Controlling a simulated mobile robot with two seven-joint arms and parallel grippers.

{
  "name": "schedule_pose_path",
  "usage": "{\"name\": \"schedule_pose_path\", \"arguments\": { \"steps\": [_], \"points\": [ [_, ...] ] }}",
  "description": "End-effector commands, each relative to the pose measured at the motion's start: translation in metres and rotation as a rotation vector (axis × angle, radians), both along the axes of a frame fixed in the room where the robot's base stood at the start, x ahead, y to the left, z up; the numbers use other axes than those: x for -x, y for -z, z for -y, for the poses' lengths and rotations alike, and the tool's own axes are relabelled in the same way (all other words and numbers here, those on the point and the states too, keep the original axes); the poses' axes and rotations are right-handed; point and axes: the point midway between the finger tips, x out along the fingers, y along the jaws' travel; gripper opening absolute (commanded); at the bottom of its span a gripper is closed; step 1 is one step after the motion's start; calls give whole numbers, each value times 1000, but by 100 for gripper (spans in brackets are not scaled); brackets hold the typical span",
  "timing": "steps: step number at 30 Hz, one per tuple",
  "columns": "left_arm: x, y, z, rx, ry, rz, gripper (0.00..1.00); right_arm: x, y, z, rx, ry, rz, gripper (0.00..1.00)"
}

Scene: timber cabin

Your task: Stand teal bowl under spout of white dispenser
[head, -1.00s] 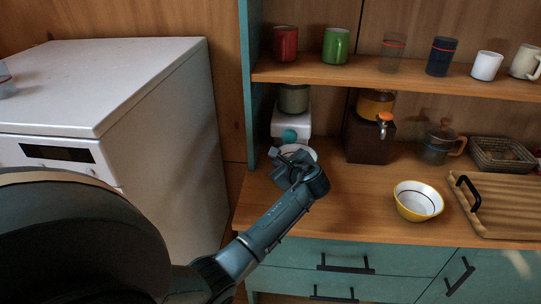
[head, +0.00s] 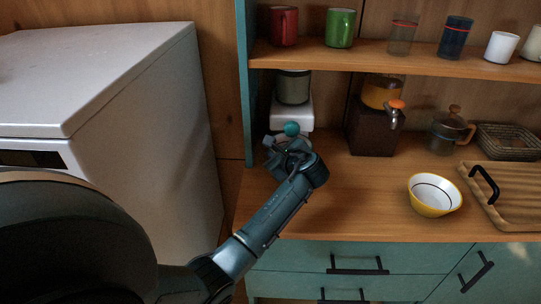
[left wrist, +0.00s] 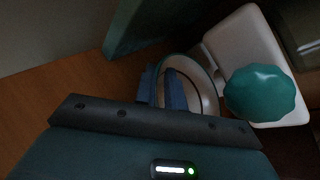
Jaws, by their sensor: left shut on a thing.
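The white dispenser (head: 292,113) stands at the left end of the counter, with a dark container on top and a teal knob (head: 291,129) on its front. My left gripper (head: 282,148) is just in front of it, shut on the rim of the teal bowl. In the left wrist view the bowl (left wrist: 206,88) shows a teal rim and whitish inside between the fingers (left wrist: 168,88), right beside the dispenser's base (left wrist: 238,40). In the head view the gripper covers most of the bowl. My right gripper is not in view.
A brown dispenser (head: 372,132) with an orange knob stands to the right. Farther right are a yellow bowl (head: 434,196), a glass pot (head: 446,132), a basket (head: 508,141) and a wooden tray (head: 510,190). A shelf (head: 400,61) with mugs hangs above. A teal side panel (head: 245,80) bounds the left.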

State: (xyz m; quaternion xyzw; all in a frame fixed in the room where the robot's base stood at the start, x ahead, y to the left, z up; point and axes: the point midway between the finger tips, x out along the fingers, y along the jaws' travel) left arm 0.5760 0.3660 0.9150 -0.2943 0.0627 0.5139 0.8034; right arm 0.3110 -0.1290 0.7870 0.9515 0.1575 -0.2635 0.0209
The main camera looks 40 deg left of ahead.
Motion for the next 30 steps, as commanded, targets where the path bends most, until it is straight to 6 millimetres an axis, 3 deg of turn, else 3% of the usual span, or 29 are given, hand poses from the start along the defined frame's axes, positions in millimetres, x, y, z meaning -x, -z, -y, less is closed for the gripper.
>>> {"name": "schedule_pose_path", "arguments": {
  "steps": [9,10,17,25,30],
  "points": [
    [0,0,0,0,0,-1,0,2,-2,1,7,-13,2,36],
    [0,1,0,0,0,-3,14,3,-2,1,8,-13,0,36],
    [0,1,0,0,-1,-2,33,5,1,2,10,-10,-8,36],
    [0,0,0,0,-1,-1,34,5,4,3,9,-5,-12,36],
    [8,-8,15,2,2,0,34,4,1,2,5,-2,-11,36]
  ]
}}
